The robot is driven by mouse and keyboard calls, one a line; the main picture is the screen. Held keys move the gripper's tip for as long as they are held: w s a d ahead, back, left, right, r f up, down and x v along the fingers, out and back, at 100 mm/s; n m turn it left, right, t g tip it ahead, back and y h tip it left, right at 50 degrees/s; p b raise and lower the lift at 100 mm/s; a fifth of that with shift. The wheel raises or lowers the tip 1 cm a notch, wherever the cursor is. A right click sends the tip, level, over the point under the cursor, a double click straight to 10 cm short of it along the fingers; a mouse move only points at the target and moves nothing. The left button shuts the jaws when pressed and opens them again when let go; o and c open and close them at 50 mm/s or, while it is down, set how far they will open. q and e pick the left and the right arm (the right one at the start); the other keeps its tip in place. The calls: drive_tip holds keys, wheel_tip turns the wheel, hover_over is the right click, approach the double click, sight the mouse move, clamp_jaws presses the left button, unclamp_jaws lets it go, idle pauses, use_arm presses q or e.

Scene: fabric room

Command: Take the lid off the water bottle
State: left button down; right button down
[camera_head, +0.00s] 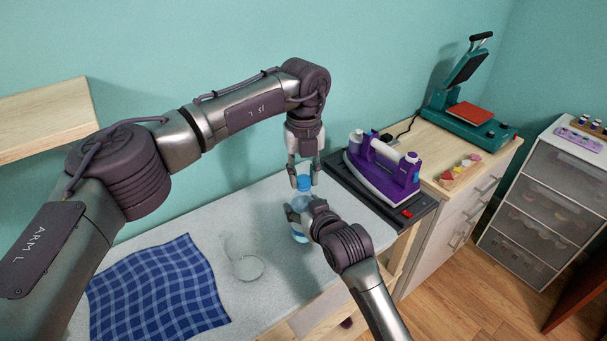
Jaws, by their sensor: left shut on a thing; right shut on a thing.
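The water bottle (300,237) is see-through with a blue tint and stands upright on the pale table near its right end. Its blue lid (303,183) shows between the fingers of my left gripper (303,178), which comes down from above and is shut on the lid. Whether the lid still touches the bottle's neck is hard to tell at this size. My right gripper (299,211) comes from the lower right and is shut around the bottle's body, hiding part of it.
A purple iron (383,168) on a dark board stands close on the right. A teal heat press (468,117) stands on the wooden cabinet.

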sight(304, 179)
use_arm(q)
drive_tip(key=n, duration=1.3)
drive_tip(key=shift+w+n, duration=0.1)
drive_tip(key=shift+n, duration=0.3)
drive_tip(key=shift+r, duration=0.25)
drive_tip(key=shift+r, duration=0.9)
drive_tip(key=shift+r, duration=0.1)
drive_tip(key=shift+r, duration=1.95)
use_arm(e)
drive_tip(key=shift+c, duration=1)
unclamp_jaws()
